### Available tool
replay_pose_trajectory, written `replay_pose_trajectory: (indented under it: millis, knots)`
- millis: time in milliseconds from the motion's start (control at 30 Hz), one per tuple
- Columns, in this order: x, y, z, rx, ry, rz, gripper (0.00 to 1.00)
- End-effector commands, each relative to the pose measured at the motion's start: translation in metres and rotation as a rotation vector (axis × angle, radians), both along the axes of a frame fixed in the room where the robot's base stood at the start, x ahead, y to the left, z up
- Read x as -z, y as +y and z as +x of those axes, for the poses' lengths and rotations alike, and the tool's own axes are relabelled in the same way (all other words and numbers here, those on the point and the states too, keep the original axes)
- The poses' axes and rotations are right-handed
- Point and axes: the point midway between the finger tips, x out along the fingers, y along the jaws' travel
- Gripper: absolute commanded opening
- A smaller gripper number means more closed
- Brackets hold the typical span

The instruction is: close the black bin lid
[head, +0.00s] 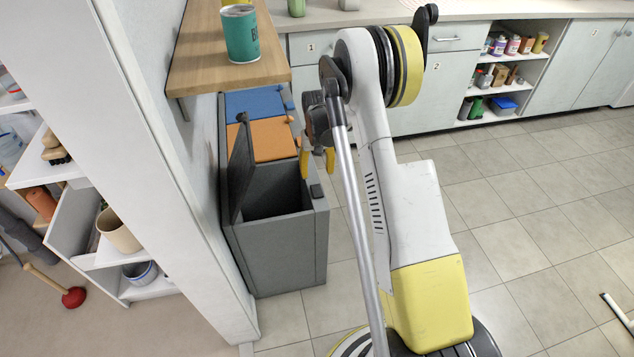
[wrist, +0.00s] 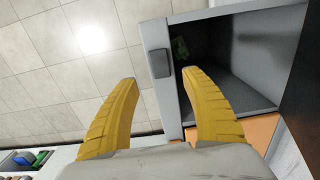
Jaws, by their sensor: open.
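The black bin lid (head: 241,168) stands open in the head view, raised nearly upright along the left side of the front compartment of the grey bin unit (head: 278,250). The compartment under it is open and dark inside. In the wrist view the lid shows as a dark panel (wrist: 302,110) at the right edge. My gripper (head: 317,163) is open and empty, above the right side of the bin unit and apart from the lid. In the wrist view its two yellow fingers (wrist: 166,85) are spread near a small dark latch (wrist: 160,63) on the bin's rim.
An orange lid (head: 262,142) and a blue lid (head: 254,102) lie shut behind the open compartment. A wooden shelf (head: 225,50) with a teal canister (head: 240,34) hangs above on the left. A white wall edge (head: 175,180) stands left.

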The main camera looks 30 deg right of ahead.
Motion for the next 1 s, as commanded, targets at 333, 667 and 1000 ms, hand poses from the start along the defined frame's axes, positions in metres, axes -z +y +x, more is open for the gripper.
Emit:
replay_pose_trajectory:
  millis: [333,667,1000]
  knots:
    - [-0.029,0.0,0.0,0.0,0.0,0.0,0.56]
    - [-0.032,0.0,0.001,0.0,0.0,0.0,0.56]
    - [-0.001,0.0,0.0,0.0,0.0,0.0,0.56]
